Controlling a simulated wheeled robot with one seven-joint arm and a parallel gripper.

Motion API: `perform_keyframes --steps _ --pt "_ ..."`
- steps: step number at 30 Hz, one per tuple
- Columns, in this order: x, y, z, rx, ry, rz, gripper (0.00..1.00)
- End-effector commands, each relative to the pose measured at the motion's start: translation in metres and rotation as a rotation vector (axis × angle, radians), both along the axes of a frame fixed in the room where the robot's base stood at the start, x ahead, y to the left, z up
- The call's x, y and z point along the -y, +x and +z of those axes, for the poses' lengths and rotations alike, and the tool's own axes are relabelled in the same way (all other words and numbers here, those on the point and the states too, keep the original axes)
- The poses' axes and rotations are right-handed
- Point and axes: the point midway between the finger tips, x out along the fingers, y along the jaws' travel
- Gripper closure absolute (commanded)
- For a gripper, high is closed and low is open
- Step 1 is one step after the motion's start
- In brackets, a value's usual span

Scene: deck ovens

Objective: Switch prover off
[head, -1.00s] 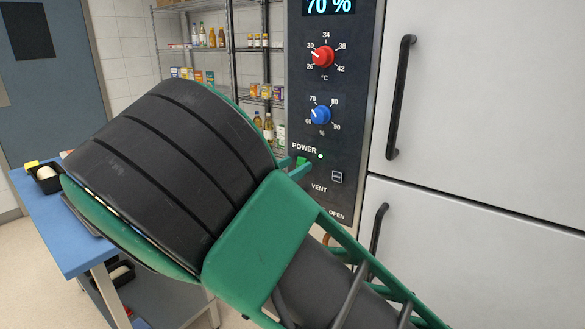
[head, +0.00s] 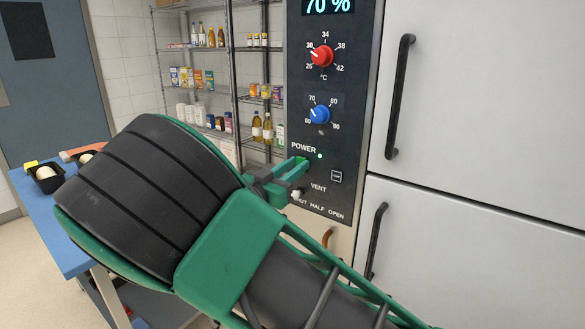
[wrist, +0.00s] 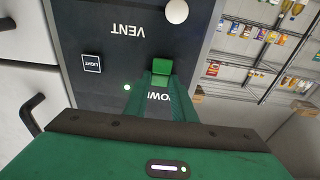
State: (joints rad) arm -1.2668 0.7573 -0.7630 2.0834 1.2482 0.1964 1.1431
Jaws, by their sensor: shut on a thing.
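The prover's dark control panel (head: 350,140) shows a lit "70 %" display, a red knob (head: 322,56) and a blue knob (head: 319,115). The POWER label (head: 303,149) has a lit green lamp (head: 320,156) beside it; the lamp also glows in the wrist view (wrist: 127,86). My gripper (head: 287,177) is at the panel's left edge just below that label, shut on the green power switch, which its fingers mostly hide. In the wrist view the fingers cover part of the POWER lettering (wrist: 158,97).
The white VENT knob (head: 298,193) sits just below my gripper. A small square LIGHT button (head: 336,176) is to the right. Door handles (head: 400,95) stand out from the pale doors. Shelves (head: 205,95) and a blue table (head: 60,215) are at left.

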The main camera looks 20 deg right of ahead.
Motion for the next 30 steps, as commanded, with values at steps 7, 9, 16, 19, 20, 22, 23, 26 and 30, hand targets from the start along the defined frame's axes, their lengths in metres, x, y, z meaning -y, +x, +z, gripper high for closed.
perform_keyframes --steps 7,9,16,19,20,22,23,26,30 --pt "-0.0024 0.0009 -0.0054 0.082 -0.121 0.005 0.99" --pt "-0.0027 0.0010 -0.0067 0.099 -0.143 0.006 0.99" --pt "-0.0048 0.0007 -0.0079 0.126 -0.175 0.010 0.99" --pt "-0.0052 0.0007 -0.0079 0.127 -0.176 0.011 0.99" --pt "-0.0052 0.0007 -0.0079 0.127 -0.176 0.011 0.99" --pt "-0.0054 0.0008 -0.0079 0.127 -0.176 0.011 0.99" --pt "-0.0055 0.0007 -0.0079 0.127 -0.175 0.011 0.99" --pt "-0.0054 0.0006 -0.0079 0.127 -0.175 0.011 0.62" --pt "-0.0045 0.0002 -0.0077 0.126 -0.175 0.009 0.58"
